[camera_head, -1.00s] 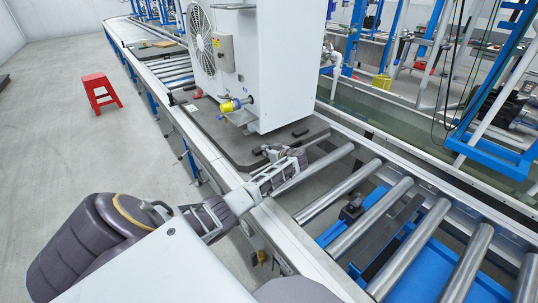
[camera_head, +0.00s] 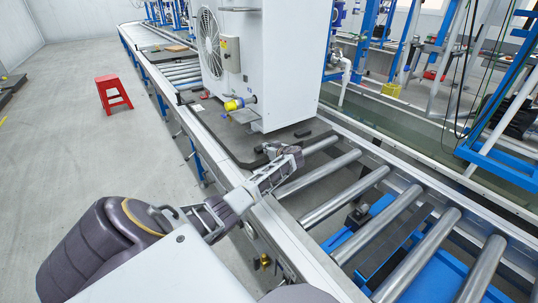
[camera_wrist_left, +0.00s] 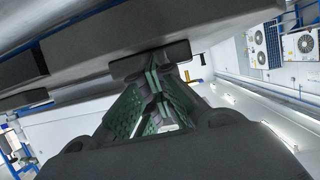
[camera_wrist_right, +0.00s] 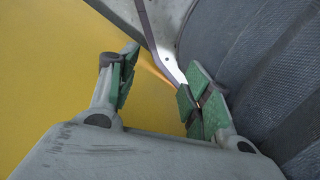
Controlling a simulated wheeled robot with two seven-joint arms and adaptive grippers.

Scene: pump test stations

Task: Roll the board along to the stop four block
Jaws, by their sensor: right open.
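The dark board (camera_head: 225,133) lies flat on the roller conveyor and bears a tall white fan unit (camera_head: 275,75). My left gripper (camera_head: 275,152) is at the board's near edge, at a small black block there. In the left wrist view its green-padded fingers (camera_wrist_left: 155,75) are drawn together at a dark block (camera_wrist_left: 148,62) beneath the board's edge, and appear shut on it. My right gripper (camera_wrist_right: 155,85) is open and empty in its wrist view, beside a dark ribbed surface and over yellow. I cannot tell which part is the stop four block.
Bare rollers (camera_head: 365,190) run on from the board towards the lower right, between side rails. A blue frame (camera_head: 425,265) shows beneath them. A red stool (camera_head: 113,92) stands on the open floor at left. Blue test stands (camera_head: 500,130) stand beyond the conveyor.

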